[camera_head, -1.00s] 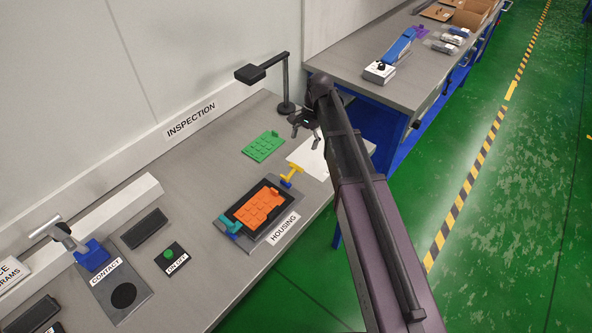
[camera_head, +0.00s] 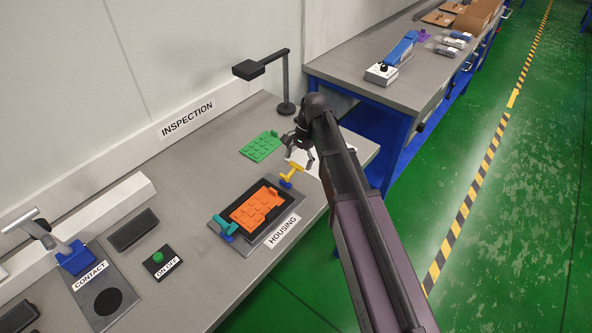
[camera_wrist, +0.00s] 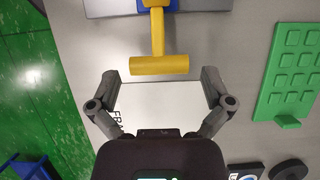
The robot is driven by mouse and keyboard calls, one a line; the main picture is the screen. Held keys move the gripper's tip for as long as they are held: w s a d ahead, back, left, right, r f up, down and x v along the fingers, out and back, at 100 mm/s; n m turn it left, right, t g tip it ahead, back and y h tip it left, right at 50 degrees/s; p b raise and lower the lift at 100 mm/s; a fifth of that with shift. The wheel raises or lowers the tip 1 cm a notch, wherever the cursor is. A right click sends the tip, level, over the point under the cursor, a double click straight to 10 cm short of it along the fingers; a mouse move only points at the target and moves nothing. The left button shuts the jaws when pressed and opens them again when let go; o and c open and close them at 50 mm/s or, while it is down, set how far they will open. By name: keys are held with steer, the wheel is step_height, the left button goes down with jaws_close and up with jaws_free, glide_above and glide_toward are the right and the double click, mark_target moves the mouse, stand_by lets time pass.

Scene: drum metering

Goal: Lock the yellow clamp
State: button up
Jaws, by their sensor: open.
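The yellow clamp (camera_head: 291,172) stands on a blue base at the right end of the HOUSING fixture (camera_head: 244,244). In the wrist view its T-shaped handle (camera_wrist: 158,65) points toward my gripper, with the crossbar across the near end. My gripper (camera_wrist: 160,80) is open, with one finger on each side of the crossbar and a gap on both sides. It holds nothing. In the head view my gripper (camera_head: 301,148) is just behind the yellow clamp. An orange part (camera_head: 258,207) lies in the fixture, with a teal clamp (camera_head: 225,227) at its left end.
A green part (camera_head: 261,146) lies behind the fixture. A white sheet (camera_wrist: 158,105) lies under my gripper. A black lamp (camera_head: 285,85) stands at the back of the bench.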

steer(key=shift+b+x, duration=0.5)
steer(key=shift+x, duration=0.25)
steer(key=c, duration=1)
